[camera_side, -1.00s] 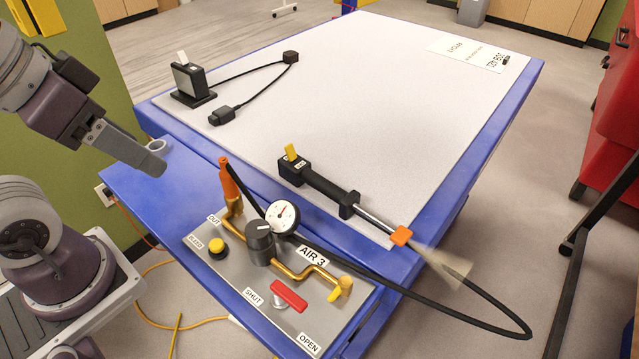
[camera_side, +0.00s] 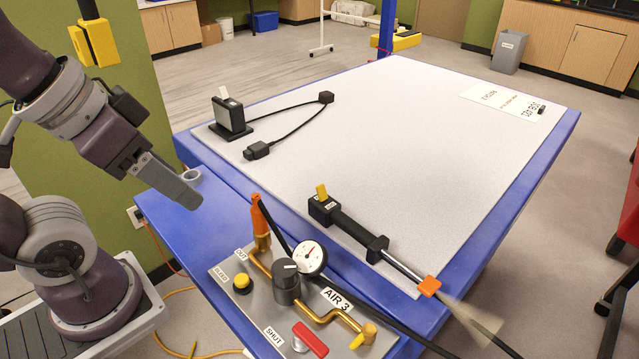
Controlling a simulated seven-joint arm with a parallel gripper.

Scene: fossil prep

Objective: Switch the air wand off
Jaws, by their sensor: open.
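The air wand (camera_side: 350,228) lies along the near edge of the white tabletop, black-bodied with a metal tube and an orange collar (camera_side: 429,286). A yellow lever (camera_side: 321,191) stands up from the black block at its rear end; the block's small lettering is too small to read. A pale cone-shaped plume (camera_side: 468,314) spreads from the collar end. My gripper (camera_side: 189,199) is at the left, above the blue side shelf, well apart from the wand and touching nothing. It is seen edge-on and is open and empty.
The AIR 3 panel (camera_side: 232,296) carries a gauge (camera_side: 309,258), black knob (camera_side: 286,285), yellow button (camera_side: 242,281), brass pipe and red valve handle (camera_side: 310,339). A black hose crosses it. A black device (camera_side: 230,117) with a cable stands at the back left. The tabletop's middle is clear.

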